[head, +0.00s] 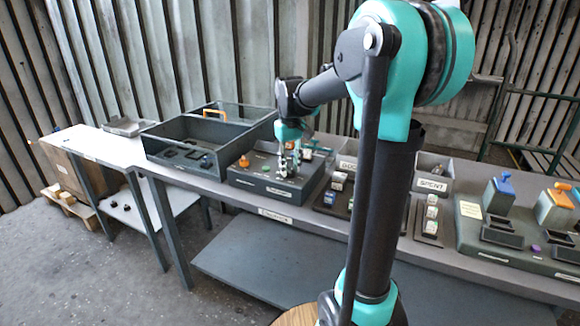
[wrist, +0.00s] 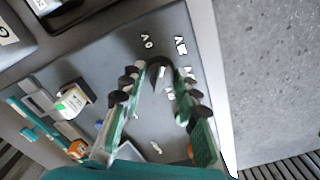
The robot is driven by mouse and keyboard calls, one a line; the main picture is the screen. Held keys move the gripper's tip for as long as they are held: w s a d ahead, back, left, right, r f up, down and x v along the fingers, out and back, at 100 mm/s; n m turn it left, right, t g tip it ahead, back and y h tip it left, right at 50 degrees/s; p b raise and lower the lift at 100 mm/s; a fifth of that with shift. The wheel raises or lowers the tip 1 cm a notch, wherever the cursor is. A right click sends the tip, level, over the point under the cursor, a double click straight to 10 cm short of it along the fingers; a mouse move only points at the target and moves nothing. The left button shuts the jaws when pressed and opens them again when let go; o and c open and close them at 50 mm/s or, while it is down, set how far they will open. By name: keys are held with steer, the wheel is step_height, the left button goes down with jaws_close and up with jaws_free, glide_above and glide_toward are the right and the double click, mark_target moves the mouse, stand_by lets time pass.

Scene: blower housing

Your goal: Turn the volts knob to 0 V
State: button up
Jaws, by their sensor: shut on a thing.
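The grey control panel (head: 262,186) stands on the bench in the head view. My gripper (head: 289,168) reaches down onto its top. In the wrist view the panel's face (wrist: 110,50) has white markings (wrist: 180,45) just beyond the fingertips. My gripper (wrist: 160,75) points at the panel with its two green-lined fingers converging. It is shut on the volts knob (wrist: 160,62), a small dark shape between the tips. The fingers hide most of the knob, so I cannot tell which mark it points to.
A block with a white and green label (wrist: 70,103) and an orange part (wrist: 77,149) lie to the left in the wrist view. In the head view, an open grey bin (head: 190,140) stands left of the panel and a tray of labelled cubes (head: 333,198) stands right.

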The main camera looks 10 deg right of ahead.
mark_target(290, 168)
steer(key=n, duration=0.6)
steer(key=shift+n, duration=0.3)
stand_by(0.4)
steer(key=o, duration=1.2)
steer(key=shift+c, duration=0.2)
steer(key=shift+r, duration=0.1)
step_height(290, 168, up, 12)
